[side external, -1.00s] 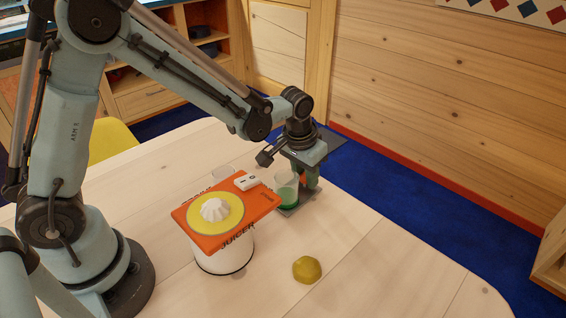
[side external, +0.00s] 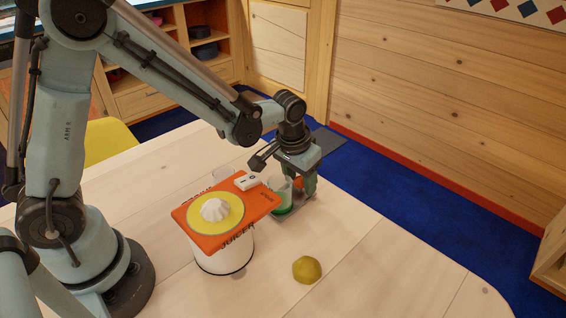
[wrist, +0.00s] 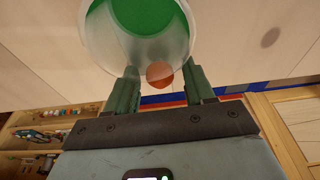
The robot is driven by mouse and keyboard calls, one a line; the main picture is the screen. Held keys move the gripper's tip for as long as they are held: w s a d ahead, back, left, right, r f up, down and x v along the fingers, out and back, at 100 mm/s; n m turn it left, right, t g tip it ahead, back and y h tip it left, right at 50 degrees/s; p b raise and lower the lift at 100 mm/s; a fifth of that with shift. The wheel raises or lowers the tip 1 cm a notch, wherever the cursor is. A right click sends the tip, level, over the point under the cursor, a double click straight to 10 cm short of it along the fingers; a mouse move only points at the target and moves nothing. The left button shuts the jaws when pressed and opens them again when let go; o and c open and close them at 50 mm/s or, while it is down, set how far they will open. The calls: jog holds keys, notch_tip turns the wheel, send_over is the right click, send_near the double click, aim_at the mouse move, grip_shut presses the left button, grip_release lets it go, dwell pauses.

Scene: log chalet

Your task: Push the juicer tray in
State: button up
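The juicer (side external: 224,255) stands on the table, with an orange top, a yellow disc and a white ribbed cone. Its grey tray (side external: 297,207) sticks out low on the right side. A clear cup (side external: 279,195) with green liquid stands on the tray, beside the orange top. My gripper (side external: 304,190) points down at the tray's outer end, behind the cup. In the wrist view my two green fingers (wrist: 158,85) are apart, with a reddish-brown knob (wrist: 159,73) showing between them. The cup (wrist: 132,55) is just beyond. Finger contact with the knob cannot be told.
A yellow fruit piece (side external: 306,269) lies on the table in front of the juicer. The light wood table (side external: 385,265) is clear to the right. A yellow chair (side external: 108,141) is at the table's far edge.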

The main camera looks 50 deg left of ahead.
jog(key=shift+r, duration=0.1)
jog(key=shift+r, duration=2.9)
jog(key=shift+s+r, duration=0.1)
jog(key=s+a+r+t, duration=0.2)
jog(key=s+a+r, duration=0.1)
jog(key=s, duration=0.3)
jog(key=s+a+r+t, duration=0.3)
jog(key=s, duration=0.3)
jog(key=shift+s, duration=0.15)
jog(key=shift+a+r, duration=0.1)
